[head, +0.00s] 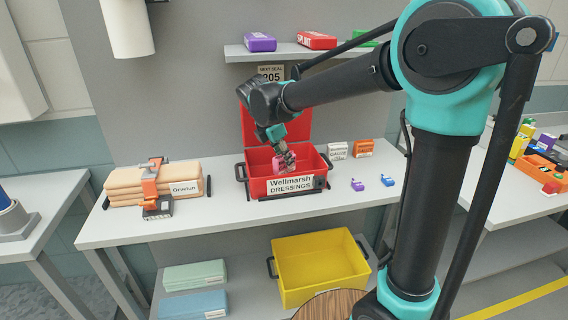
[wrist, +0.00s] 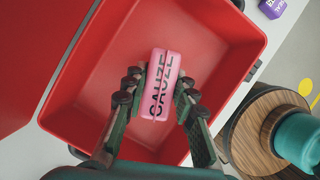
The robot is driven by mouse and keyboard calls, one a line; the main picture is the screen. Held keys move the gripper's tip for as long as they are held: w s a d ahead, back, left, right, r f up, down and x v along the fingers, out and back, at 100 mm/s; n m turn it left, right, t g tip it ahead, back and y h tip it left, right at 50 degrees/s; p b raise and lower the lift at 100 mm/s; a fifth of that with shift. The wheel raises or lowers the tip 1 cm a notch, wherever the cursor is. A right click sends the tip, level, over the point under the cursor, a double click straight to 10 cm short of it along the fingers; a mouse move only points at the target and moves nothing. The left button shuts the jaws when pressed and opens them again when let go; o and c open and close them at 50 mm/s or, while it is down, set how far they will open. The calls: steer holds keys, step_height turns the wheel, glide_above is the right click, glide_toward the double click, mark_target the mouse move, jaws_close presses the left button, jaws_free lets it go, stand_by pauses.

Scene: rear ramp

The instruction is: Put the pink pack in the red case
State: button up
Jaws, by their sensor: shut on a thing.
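The pink pack (wrist: 161,85), lettered GAUZE, is between the fingers of my gripper (wrist: 157,90) in the wrist view. My gripper is shut on it. The red case (head: 293,184), labelled Wellmarsh DRESSINGS, stands open on the middle bench with its lid raised at the back. In the head view my gripper (head: 284,160) points down into the case opening, and the pink pack (head: 278,164) shows beside the fingers. In the wrist view the red case (wrist: 215,55) has a bare floor around the pack. I cannot tell whether the pack touches that floor.
Folded tan cloths (head: 125,184) under an orange clamp lie left of the case. A white box (head: 337,151), an orange box (head: 363,148) and small purple and blue items sit to its right. A shelf (head: 285,52) holds packs above. A yellow crate (head: 320,265) stands below.

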steer(key=shift+w+f, duration=0.25)
steer(key=shift+f, duration=0.8)
steer(key=shift+w+a+f, duration=0.15)
steer(key=o, duration=0.9)
steer(key=shift+f, duration=0.1)
steer(key=v, duration=1.2)
